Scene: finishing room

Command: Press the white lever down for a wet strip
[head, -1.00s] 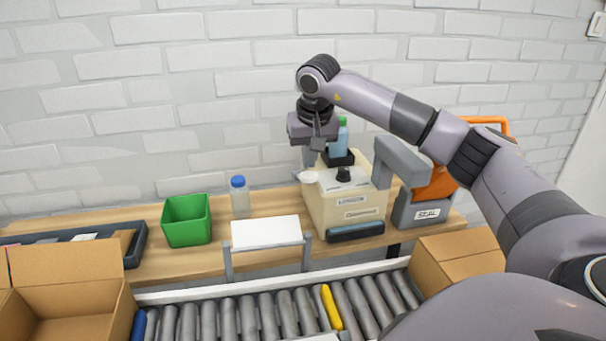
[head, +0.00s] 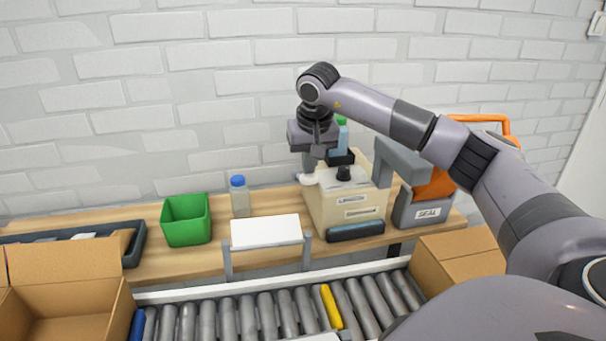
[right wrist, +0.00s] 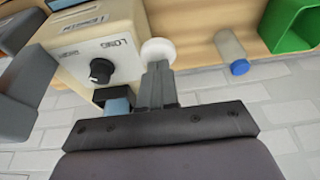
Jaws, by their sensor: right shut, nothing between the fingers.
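The beige tape machine (head: 322,214) stands on the wooden bench, with a black knob (head: 344,173) on its top. The white lever's round end (head: 308,180) sticks out at the machine's left side; it also shows in the right wrist view (right wrist: 158,47). My right gripper (head: 309,170) is shut and empty, pointing down right over the lever end. In the right wrist view its fingertips (right wrist: 157,68) overlap the edge of the white end; they look touching or nearly so. No strip can be made out at the dark front slot (head: 355,231). My left gripper is out of view.
A blue-green bottle (head: 342,136) stands at the machine's back. A grey-and-orange sealer (head: 422,207) is close on the right. Left are a white plate on a stand (head: 266,231), a blue-capped bottle (head: 240,198) and a green bin (head: 186,220). A roller conveyor (head: 262,314) runs in front.

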